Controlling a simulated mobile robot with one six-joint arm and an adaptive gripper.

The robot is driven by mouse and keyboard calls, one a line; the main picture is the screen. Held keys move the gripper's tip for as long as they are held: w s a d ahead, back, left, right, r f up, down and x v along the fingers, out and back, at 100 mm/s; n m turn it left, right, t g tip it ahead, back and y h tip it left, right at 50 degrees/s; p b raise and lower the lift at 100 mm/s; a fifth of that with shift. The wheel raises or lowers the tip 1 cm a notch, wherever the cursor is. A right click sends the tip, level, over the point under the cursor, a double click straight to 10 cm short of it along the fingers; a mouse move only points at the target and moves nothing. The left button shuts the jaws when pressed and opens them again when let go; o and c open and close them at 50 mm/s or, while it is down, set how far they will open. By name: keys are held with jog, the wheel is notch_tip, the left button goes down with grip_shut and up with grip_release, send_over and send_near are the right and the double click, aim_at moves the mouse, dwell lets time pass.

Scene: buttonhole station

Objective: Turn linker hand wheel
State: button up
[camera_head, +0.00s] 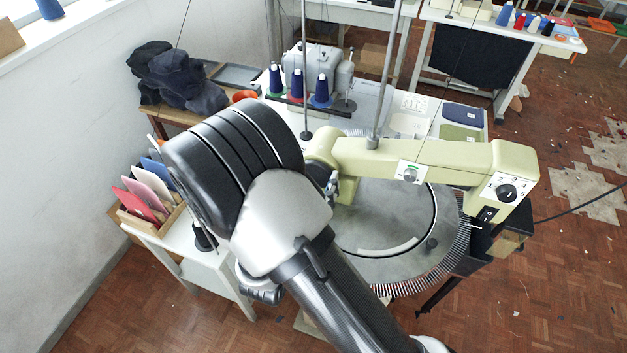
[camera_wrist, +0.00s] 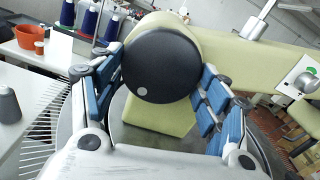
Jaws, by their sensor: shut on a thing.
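The linker (camera_head: 440,160) is a pale green machine head over a round grey bed ringed with fine points (camera_head: 455,255). Its hand wheel (camera_wrist: 160,65) is a black disc with a pale dot low on its face, at the left end of the green body. In the wrist view my gripper (camera_wrist: 160,80) has one blue-padded finger on each side of the wheel and is shut on its rim. In the head view my arm hides the wheel and most of the gripper.
Thread cones (camera_head: 297,88) stand on the table behind. A thin upright rod (camera_head: 305,70) rises near the machine. A white side table with a box of coloured cards (camera_head: 140,200) stands at left. An orange pot (camera_wrist: 30,37) shows in the wrist view. Floor at right is mostly open.

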jog(key=c, duration=0.3)
jog(key=shift+c, duration=0.2)
